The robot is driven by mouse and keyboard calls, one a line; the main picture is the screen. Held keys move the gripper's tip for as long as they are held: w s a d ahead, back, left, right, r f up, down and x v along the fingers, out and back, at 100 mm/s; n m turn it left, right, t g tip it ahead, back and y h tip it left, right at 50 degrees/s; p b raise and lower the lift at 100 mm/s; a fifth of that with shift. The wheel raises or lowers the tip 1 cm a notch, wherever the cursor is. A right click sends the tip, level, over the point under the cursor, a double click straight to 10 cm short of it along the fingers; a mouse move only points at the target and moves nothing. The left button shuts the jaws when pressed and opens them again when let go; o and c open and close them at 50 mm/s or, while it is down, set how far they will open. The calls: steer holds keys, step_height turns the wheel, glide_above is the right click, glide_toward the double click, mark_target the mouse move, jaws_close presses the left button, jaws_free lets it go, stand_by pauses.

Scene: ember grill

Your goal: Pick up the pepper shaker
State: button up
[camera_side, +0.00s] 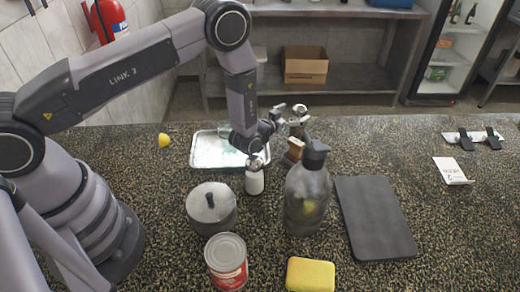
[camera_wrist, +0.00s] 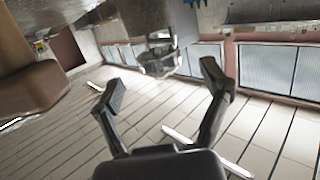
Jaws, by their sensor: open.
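A small white shaker with a metallic top (camera_side: 254,181) stands upright on the speckled counter, just below my wrist in the side view. A brown wooden piece (camera_side: 293,151) stands to its right, partly hidden behind the bottle. I cannot tell for sure which is the pepper shaker. My gripper (camera_side: 290,110) is above and behind both, pointing toward the back. In the wrist view my gripper (camera_wrist: 164,82) has its fingers spread with nothing between them. A large blurred brown shape (camera_wrist: 35,82) is at the left of that view.
A lidded pot (camera_side: 211,211), a red-and-white can (camera_side: 227,266) and a yellow sponge (camera_side: 310,275) are in front. A metal tray (camera_side: 203,160) lies behind. A black board (camera_side: 373,217) lies right.

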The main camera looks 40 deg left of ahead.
steer(key=w, duration=0.3)
steer(key=shift+w+f, duration=0.2)
steer(key=shift+f, duration=0.05)
steer(key=shift+c, duration=0.3)
steer(key=c, duration=1.2)
steer(key=shift+c, duration=0.3)
steer(key=shift+r, duration=0.15)
